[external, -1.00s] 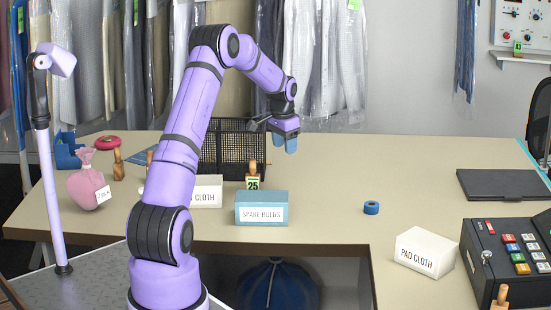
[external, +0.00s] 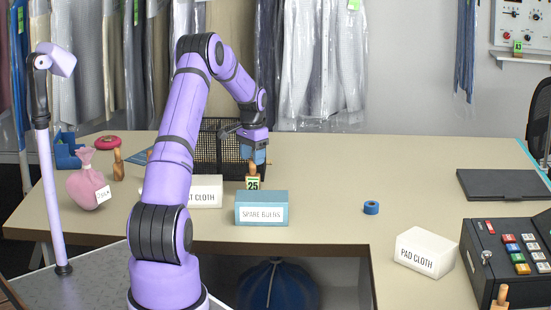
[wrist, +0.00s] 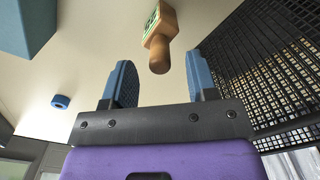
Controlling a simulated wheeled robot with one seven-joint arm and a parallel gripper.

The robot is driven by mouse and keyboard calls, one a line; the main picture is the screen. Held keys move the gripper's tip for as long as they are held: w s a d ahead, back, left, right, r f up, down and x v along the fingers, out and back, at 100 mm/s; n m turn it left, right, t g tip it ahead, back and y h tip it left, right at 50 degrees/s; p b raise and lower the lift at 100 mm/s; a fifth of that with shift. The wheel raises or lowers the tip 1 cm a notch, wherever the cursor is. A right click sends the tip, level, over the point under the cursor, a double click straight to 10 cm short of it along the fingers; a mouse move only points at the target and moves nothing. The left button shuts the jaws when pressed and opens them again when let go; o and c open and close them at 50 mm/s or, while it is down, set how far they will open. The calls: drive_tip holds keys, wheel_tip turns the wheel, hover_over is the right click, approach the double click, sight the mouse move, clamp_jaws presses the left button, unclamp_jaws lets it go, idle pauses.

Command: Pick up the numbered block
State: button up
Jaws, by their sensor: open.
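The numbered block (external: 253,183) is a small wooden piece with a knobbed handle and a green-and-yellow label reading 25. It stands upright on the table behind the blue spare bulbs box (external: 262,208), which hides its lower part. In the wrist view, the block (wrist: 159,24) points its handle toward the gap between my fingertips. My gripper (external: 253,157) is above the block in the external view, with blue fingers pointing down. In the wrist view, my gripper (wrist: 160,72) is open, its fingers apart on either side of the handle tip, with visible space on both sides.
A black mesh basket (external: 208,155) stands close behind and left of the block. A white cloth box (external: 206,192) is at its left. A blue tape roll (external: 371,208) lies right of the boxes, with free tabletop around it. A pad cloth box (external: 425,252) sits further right.

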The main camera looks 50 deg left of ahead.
sight(253, 174)
wheel_tip(253, 174, down, 4)
drive_tip(key=shift+f, duration=0.1)
clamp_jaws()
wheel_tip(253, 174, up, 10)
drive_tip(key=shift+r, duration=0.15)
idle(0.6)
